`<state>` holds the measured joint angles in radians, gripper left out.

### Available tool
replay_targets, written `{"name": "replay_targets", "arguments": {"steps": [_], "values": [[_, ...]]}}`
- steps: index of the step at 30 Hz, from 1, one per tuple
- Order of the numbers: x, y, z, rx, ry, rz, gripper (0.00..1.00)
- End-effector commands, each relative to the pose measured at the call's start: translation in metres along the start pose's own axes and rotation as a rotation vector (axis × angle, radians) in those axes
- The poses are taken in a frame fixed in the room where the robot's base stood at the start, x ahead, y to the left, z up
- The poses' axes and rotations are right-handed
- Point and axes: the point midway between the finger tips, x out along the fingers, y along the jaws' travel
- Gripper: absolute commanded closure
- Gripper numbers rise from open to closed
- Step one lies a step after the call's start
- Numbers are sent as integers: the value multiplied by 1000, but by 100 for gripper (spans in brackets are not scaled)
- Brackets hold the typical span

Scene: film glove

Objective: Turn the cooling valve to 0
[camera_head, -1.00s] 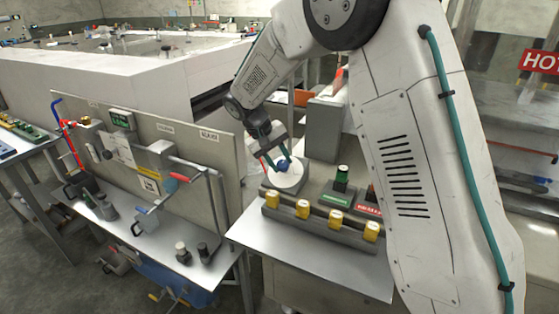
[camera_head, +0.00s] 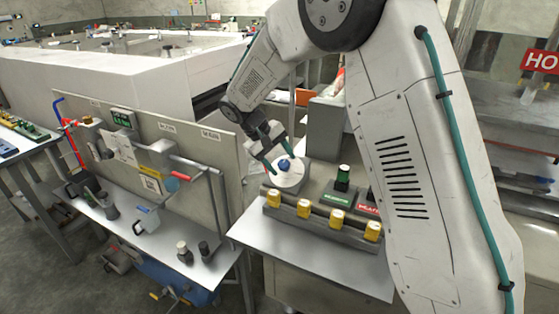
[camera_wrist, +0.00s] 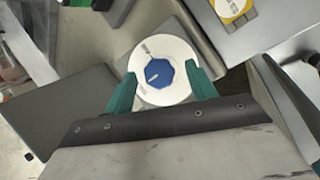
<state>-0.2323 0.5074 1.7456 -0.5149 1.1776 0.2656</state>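A blue knob with a white pointer line sits on a round white dial; I take this as the cooling valve. The blue knob (camera_head: 285,163) and its white dial (camera_head: 290,181) are on the grey console. In the wrist view the knob (camera_wrist: 159,73) is between and just beyond the two green fingertips of my gripper (camera_wrist: 162,92). The pointer slants up to the right there, and the small marks on the dial are too small to read. My gripper (camera_head: 276,160) is open, its fingers spread wide beside the knob, not visibly touching it.
A green button (camera_head: 343,178) stands to the dial's right, and a grey box (camera_head: 325,130) rises behind. A grey panel (camera_head: 160,150) with pipes and a red-handled lever (camera_head: 183,176) stands to the left.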

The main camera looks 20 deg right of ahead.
Motion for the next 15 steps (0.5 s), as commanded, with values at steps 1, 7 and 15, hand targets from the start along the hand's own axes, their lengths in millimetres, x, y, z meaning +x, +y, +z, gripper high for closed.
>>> {"name": "replay_targets", "arguments": {"steps": [1, 7, 15], "values": [[0, 0, 0, 0, -1, 0, 45], [0, 0, 0, 1, -1, 0, 45], [-32, 1, 0, 2, 2, 0, 45]]}}
